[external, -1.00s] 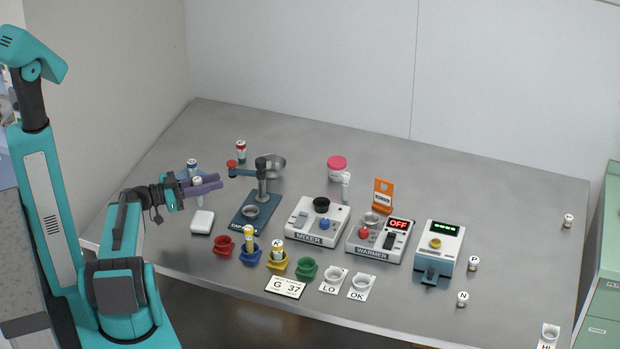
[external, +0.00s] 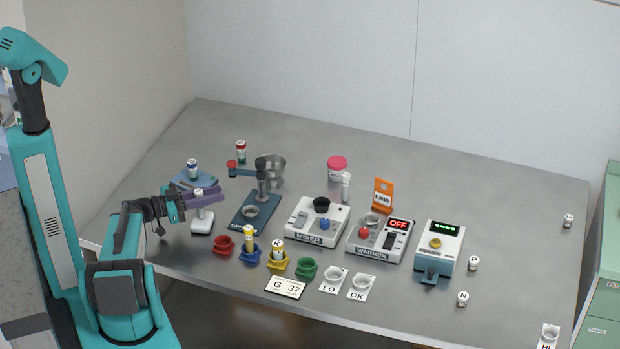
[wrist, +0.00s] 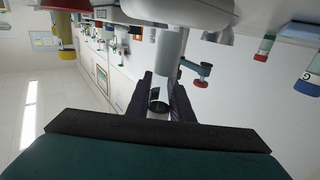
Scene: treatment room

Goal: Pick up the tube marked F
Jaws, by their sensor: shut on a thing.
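My gripper (external: 203,197) is low at the left of the table, shut on a pale tube (external: 200,197). The tube stands roughly upright between the fingers, directly over or in front of a small white box (external: 201,222). I cannot tell whether they touch. In the wrist view the tube (wrist: 159,106) shows between the dark fingers, and part of it is hidden. I cannot read its letter, so I cannot confirm that it is F.
A blue-capped tube (external: 192,168) stands just behind my gripper. The teal press stand (external: 241,221) is to the right. Red (external: 222,246) and blue (external: 249,254) cups are in front; the blue one holds a yellow tube (external: 249,237).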

